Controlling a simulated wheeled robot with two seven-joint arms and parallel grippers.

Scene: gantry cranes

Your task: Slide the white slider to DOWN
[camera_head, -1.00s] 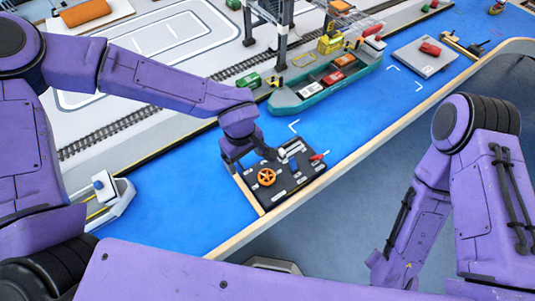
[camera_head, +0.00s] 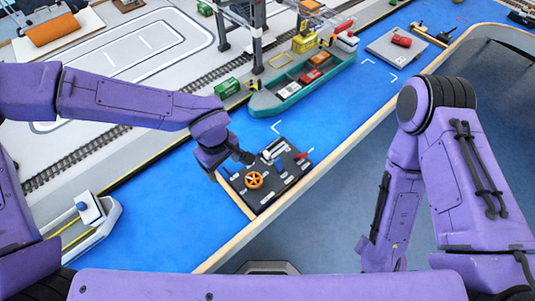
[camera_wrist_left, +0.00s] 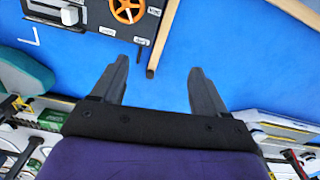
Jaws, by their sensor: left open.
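The black control panel (camera_head: 284,190) lies at the near edge of the blue surface in the head view. A white knob (camera_head: 274,150), which looks like the white slider, is at its far side; it also shows at the top left of the left wrist view (camera_wrist_left: 70,16). Its slot and the DOWN label are too small to read. My left gripper (camera_head: 230,166) is beside the panel's left far edge, apart from the white knob. In the wrist view its two fingers (camera_wrist_left: 158,68) are spread and empty, over blue surface. My right gripper is not visible.
The panel also carries an orange wheel (camera_head: 254,180), a red lever (camera_head: 301,156) and a blue part. A teal ship (camera_head: 283,104) with containers is behind it. A white boat (camera_head: 86,224) is at the left. Blue surface between boat and panel is clear.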

